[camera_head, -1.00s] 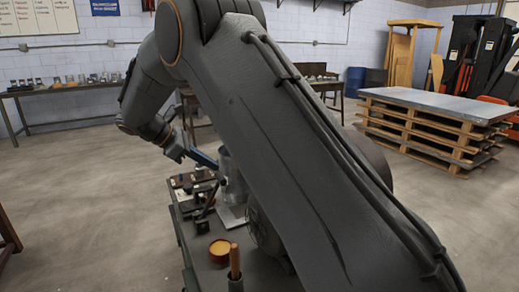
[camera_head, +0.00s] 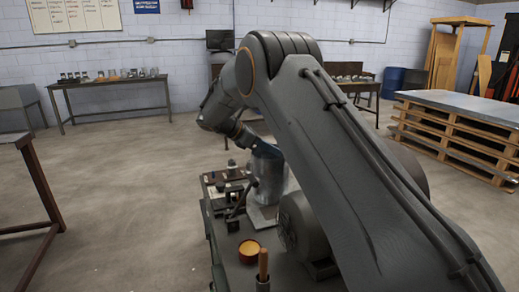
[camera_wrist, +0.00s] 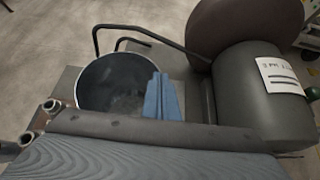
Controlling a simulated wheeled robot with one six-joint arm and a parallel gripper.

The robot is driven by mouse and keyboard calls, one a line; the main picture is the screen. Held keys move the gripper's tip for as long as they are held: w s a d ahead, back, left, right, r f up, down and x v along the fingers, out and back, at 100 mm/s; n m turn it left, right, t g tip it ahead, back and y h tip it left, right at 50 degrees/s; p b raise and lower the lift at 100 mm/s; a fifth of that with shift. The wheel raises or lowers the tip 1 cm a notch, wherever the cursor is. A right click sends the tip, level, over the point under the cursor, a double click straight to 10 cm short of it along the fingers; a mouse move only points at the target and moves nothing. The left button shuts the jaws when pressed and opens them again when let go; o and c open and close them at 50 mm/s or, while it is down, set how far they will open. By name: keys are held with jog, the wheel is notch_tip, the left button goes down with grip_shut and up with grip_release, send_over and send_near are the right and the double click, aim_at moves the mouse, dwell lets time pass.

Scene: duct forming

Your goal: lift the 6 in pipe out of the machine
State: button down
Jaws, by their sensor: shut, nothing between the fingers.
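The 6 in pipe (camera_head: 270,182) is a wide grey metal cylinder standing upright beside the machine's round motor housing (camera_head: 299,222). In the wrist view its round open mouth (camera_wrist: 105,88) faces up. My gripper (camera_head: 262,149) has blue fingers and is at the pipe's top in the head view. In the wrist view the blue fingers (camera_wrist: 162,97) are together and empty, overlapping the right side of the mouth. I cannot tell whether they touch the rim. The machine's labelled grey cylinder (camera_wrist: 250,90) lies to their right. My arm hides part of the machine.
A yellow bowl (camera_head: 249,250) and a wooden handle in a cup (camera_head: 263,268) are on the near bench. Small dark tools (camera_head: 225,184) lie left of the pipe. A bent dark bar (camera_wrist: 150,33) passes behind the mouth. Open floor lies left of the bench.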

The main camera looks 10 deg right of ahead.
jog(key=shift+f+p+x, duration=0.2)
jog(key=shift+p+x, duration=0.2)
jog(key=shift+x, duration=0.8)
